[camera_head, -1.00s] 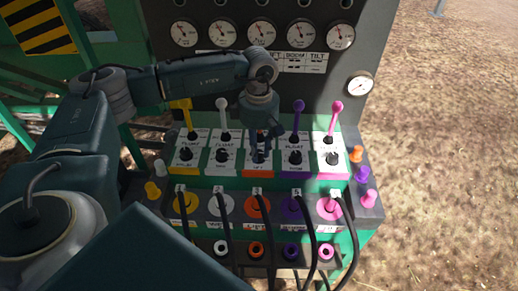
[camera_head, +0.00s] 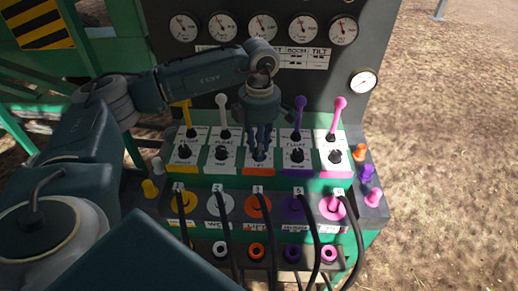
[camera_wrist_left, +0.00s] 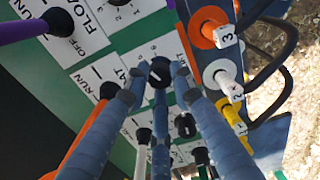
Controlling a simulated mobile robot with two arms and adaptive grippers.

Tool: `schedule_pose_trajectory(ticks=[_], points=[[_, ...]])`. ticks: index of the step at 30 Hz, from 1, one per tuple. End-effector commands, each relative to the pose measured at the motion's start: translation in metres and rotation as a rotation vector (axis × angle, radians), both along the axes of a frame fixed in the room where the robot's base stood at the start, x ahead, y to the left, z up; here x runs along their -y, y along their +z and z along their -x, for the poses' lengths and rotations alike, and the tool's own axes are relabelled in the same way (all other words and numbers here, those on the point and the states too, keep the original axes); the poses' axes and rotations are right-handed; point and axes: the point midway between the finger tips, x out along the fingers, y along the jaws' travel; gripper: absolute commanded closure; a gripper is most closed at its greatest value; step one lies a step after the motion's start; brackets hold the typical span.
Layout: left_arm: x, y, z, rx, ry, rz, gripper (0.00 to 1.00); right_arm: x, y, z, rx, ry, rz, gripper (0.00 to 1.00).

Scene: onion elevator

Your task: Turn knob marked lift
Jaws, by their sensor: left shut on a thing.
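The black knob of the middle, orange-edged column (camera_head: 259,155) stands on the white sloped panel. Its label is too small to read surely in the head view. My left gripper (camera_head: 262,150) comes down over it from above, with its fingers around the knob. In the left wrist view the gripper's fingers (camera_wrist_left: 160,80) close in on the black knob (camera_wrist_left: 160,70), which sits between the fingertips. The gripper hides the middle column's lever in the head view. My right gripper is not in view.
Yellow (camera_head: 187,118), white (camera_head: 222,115), purple (camera_head: 299,118) and pink (camera_head: 337,118) levers rise close behind the knob row. Similar black knobs (camera_head: 222,153) flank the held one. Cabled coloured plugs (camera_head: 257,205) sit below, and gauges (camera_head: 262,27) above.

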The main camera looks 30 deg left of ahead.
Motion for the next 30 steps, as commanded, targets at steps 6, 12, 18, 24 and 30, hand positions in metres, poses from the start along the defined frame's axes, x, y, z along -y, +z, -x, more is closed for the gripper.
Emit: schedule_pose_trajectory(ticks=[6,12,18,24,30], points=[[0.0017,0.0006,-0.0017,0.005,0.096,0.003,1.0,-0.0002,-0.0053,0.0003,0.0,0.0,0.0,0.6],[0.0016,0.0013,-0.002,0.006,0.138,0.004,1.0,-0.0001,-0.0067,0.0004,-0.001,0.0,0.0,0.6],[0.0015,0.0018,-0.0022,0.007,0.147,0.004,1.0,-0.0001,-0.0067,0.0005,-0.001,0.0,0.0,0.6],[0.0016,0.002,-0.0025,0.008,0.146,0.005,1.0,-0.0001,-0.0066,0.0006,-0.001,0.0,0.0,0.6],[0.0011,0.0016,-0.0019,0.006,0.146,0.003,0.57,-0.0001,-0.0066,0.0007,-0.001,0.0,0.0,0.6]])
